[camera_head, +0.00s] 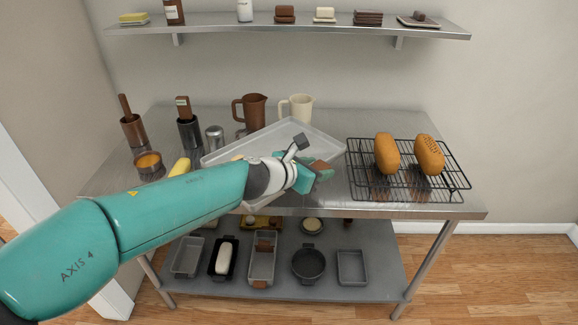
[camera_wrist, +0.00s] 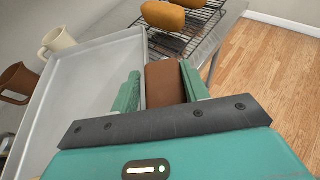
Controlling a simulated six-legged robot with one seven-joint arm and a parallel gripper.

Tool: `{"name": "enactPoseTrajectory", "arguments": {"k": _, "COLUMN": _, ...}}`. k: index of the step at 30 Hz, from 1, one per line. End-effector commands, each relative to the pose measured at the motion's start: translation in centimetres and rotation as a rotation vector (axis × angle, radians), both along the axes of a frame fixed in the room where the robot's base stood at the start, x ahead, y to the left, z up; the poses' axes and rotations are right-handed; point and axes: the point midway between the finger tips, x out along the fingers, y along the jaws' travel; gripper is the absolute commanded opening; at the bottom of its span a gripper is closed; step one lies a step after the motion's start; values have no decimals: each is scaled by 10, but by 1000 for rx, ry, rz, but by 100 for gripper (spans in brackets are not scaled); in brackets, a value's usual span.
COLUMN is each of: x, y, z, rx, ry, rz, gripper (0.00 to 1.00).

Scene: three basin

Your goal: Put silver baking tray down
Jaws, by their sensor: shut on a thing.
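The silver baking tray (camera_head: 290,133) is a shallow, pale grey rectangle, turned at an angle over the middle of the steel table; it also shows in the wrist view (camera_wrist: 85,95). My gripper (camera_head: 316,172) is at the tray's near right edge. In the wrist view its green fingers (camera_wrist: 160,82) are shut on both sides of a brown block, which looks like a grip on the tray's edge. My arm hides part of the tray's near side. I cannot tell whether the tray touches the table or hangs just above it.
A black wire rack (camera_head: 408,190) with two loaves (camera_head: 387,153) stands close right of the tray. A brown jug (camera_head: 250,110) and a cream jug (camera_head: 298,107) stand behind it. A metal shaker (camera_head: 215,138) and copper pan (camera_head: 148,162) are left. Several tins sit on the lower shelf (camera_head: 330,285).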

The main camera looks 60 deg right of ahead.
Motion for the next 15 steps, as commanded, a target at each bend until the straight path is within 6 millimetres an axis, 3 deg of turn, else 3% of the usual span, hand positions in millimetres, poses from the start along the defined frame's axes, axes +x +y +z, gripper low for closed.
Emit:
{"name": "enactPoseTrajectory", "arguments": {"k": 5, "x": -2, "y": -10, "z": -3, "rx": -1, "ry": -1, "rz": -12, "gripper": 2}}
{"name": "enactPoseTrajectory", "arguments": {"k": 15, "x": 11, "y": -49, "z": -21, "rx": -1, "ry": 0, "rz": -12, "gripper": 2}}
